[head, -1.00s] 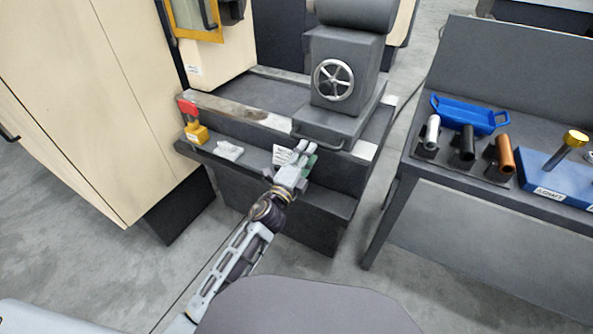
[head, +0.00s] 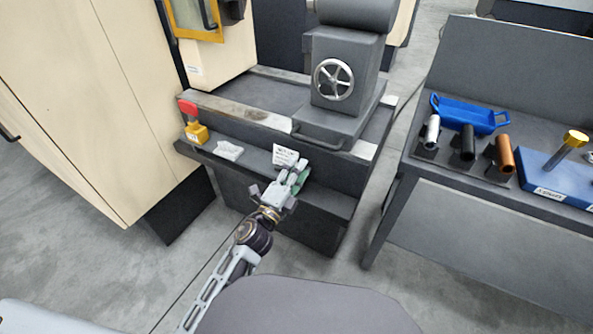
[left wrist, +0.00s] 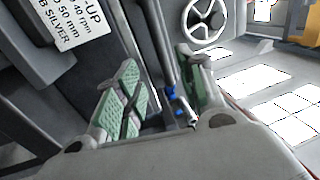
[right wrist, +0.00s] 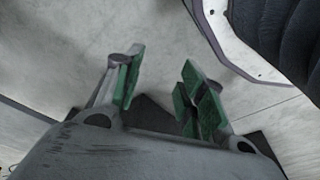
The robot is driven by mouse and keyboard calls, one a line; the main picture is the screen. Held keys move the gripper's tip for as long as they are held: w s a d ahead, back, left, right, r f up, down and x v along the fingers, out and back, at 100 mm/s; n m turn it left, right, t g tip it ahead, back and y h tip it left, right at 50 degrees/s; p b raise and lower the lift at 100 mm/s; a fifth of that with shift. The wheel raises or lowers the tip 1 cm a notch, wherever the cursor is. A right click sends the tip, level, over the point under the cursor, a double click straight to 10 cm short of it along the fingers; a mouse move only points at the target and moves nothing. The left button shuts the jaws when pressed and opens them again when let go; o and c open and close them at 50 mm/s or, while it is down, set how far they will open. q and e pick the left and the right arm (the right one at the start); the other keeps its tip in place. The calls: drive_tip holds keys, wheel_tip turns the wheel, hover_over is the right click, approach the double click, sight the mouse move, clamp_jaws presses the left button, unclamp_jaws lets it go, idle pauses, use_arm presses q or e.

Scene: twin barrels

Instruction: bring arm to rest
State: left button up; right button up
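My left gripper (head: 297,178) is in front of the machine's front ledge, just below a white printed card (head: 288,158). In the left wrist view its green-padded fingers (left wrist: 158,95) stand apart with nothing held between them. The card (left wrist: 73,20) also shows there at the upper left, clear of the fingers. My right gripper is out of the head view. In the right wrist view its green-padded fingers (right wrist: 163,85) stand apart and empty over the floor.
The machine with a handwheel (head: 333,79) stands ahead. A red and yellow switch (head: 194,124) and a crumpled white cloth (head: 229,150) sit on its ledge. On the right, a bench holds a blue tray (head: 470,114), a silver cylinder (head: 432,129), a black one (head: 467,144) and a copper one (head: 506,153).

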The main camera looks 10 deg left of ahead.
use_arm(q)
drive_tip(key=shift+a, duration=0.1)
use_arm(e)
drive_tip(key=shift+r, duration=0.1)
idle(0.4)
